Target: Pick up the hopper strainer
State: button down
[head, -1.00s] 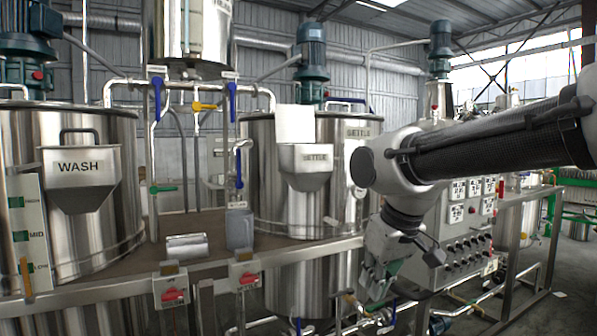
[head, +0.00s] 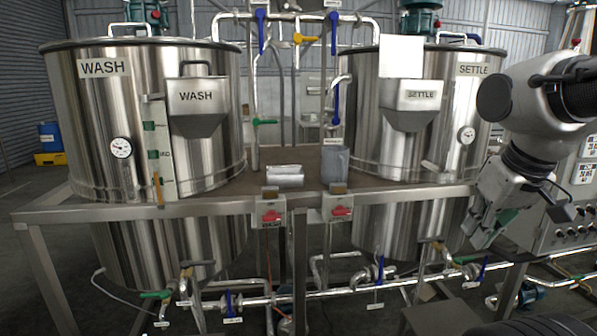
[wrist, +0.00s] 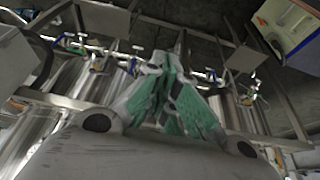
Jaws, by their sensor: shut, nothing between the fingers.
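The WASH hopper (head: 197,97) is a steel funnel on the front of the left tank. A dark upright handle (head: 195,64) rises from its mouth; it looks like the strainer's handle, but any strainer body inside is hidden. The SETTLE hopper (head: 411,103) on the right tank shows no such handle. My gripper (head: 478,240) hangs in front of the right tank's right side, pointing down, well to the right of and lower than the WASH hopper. It is shut and empty. Its green-padded fingers (wrist: 170,80) meet in the wrist view, with no strainer there.
A steel-framed bench (head: 230,203) runs across the front of the tanks. A shiny metal piece (head: 284,176) and a grey container (head: 335,165) sit on it. A level gauge (head: 155,150) stands beside the WASH hopper. Pipes and valves (head: 230,304) run below.

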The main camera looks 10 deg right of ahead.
aim_at(284, 177)
jog(key=i+j, duration=0.25)
jog(key=i, duration=0.15)
jog(key=i+j, duration=0.25)
jog(key=i+j+u, duration=0.05)
jog(key=i, duration=0.05)
